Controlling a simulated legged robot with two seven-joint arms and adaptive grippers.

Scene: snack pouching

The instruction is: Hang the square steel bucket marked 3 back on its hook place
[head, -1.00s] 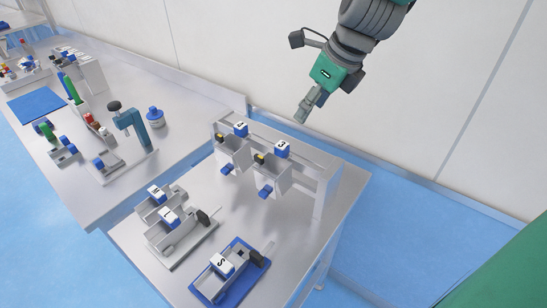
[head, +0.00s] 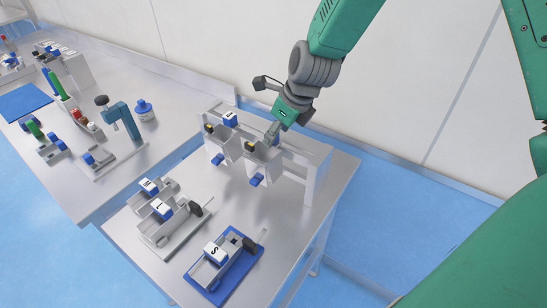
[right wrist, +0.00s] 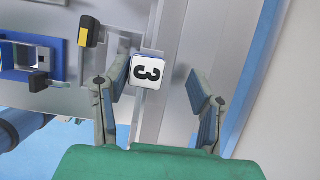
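The steel bucket marked 3 (head: 263,161) is at the rack (head: 312,178), in the row beside the bucket marked 4 (head: 222,146). Whether it sits fully on its hook is not clear. Its white-and-blue block with the 3 (right wrist: 147,72) shows in the right wrist view; the gripper hides it in the head view. My right gripper (head: 270,134) is low over this block, pointing down. In the right wrist view the gripper (right wrist: 160,98) is open, with the block between its fingers, closer to the left finger and clear of the right one. My left gripper is not in view.
A grey tray (head: 172,242) with two marked buckets and a blue tray (head: 232,288) with a bucket marked S (head: 214,254) stand at the table's front. A wall rises close behind the rack. A second bench (head: 110,190) with a blue clamp stand (head: 128,120) is at left.

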